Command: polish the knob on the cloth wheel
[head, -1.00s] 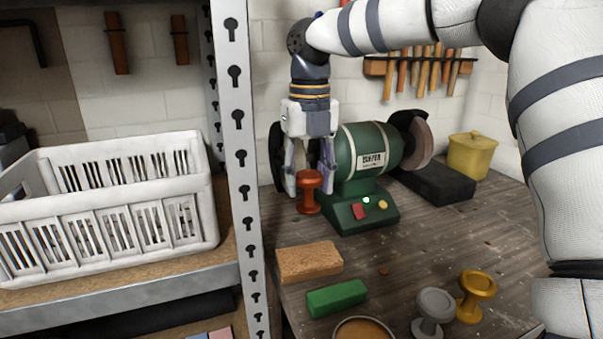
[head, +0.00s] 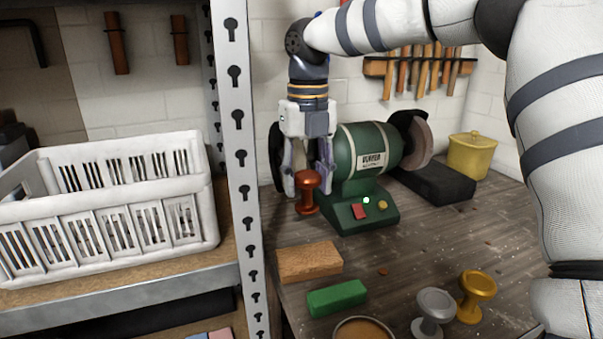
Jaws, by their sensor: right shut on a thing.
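The green bench buffer (head: 368,150) stands on the workbench, with a small green light lit on its base. A dark-edged wheel (head: 275,157) shows at its left end, partly hidden by my gripper. A brownish wheel (head: 419,143) sits under a dark guard at its right end. My right gripper (head: 306,187) points down in front of the buffer's left end, shut on a red-brown knob (head: 306,197). I cannot tell whether the knob touches the left wheel. My left gripper is not in view.
A silver knob (head: 433,308) and a gold knob (head: 476,292) stand at the front right. A tan block (head: 309,262), green bar (head: 337,298) and round tin (head: 363,330) lie in front. A metal shelf post (head: 240,160) and white crate (head: 105,195) are left; a yellow pot (head: 471,156) is behind.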

